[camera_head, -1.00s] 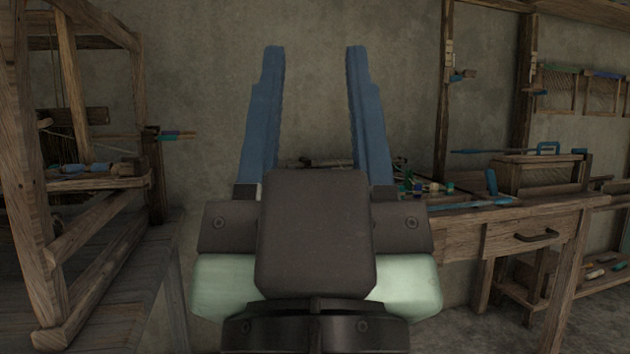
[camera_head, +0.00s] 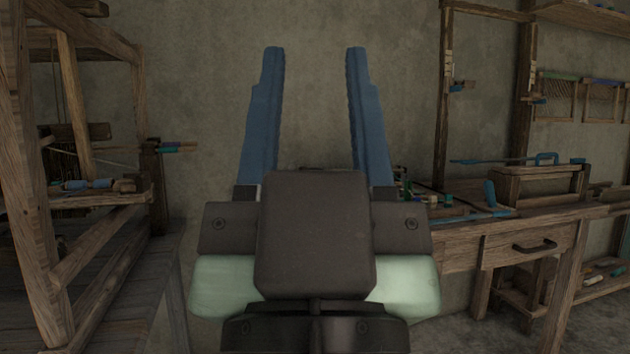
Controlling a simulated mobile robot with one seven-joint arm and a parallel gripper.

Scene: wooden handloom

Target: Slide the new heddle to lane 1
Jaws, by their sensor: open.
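My gripper (camera_head: 313,50) is open and empty in the middle of the head view, its two blue fingers pointing up in front of the bare wall. The wooden handloom (camera_head: 37,255) stands at the left, partly cut off by the picture's edge. Dark heddle-like strands (camera_head: 68,190) hang inside its frame, but they are small and dim. I cannot tell which is the new heddle or where lane 1 is. My gripper is apart from the loom, to the right of it.
A workbench with a drawer (camera_head: 530,245) stands at the right, with a wooden box (camera_head: 540,187) and small coloured items on top. A wooden upright frame (camera_head: 447,90) rises behind it. A blue-tipped rod (camera_head: 178,148) sticks out from the loom's right side. Bare wall lies between.

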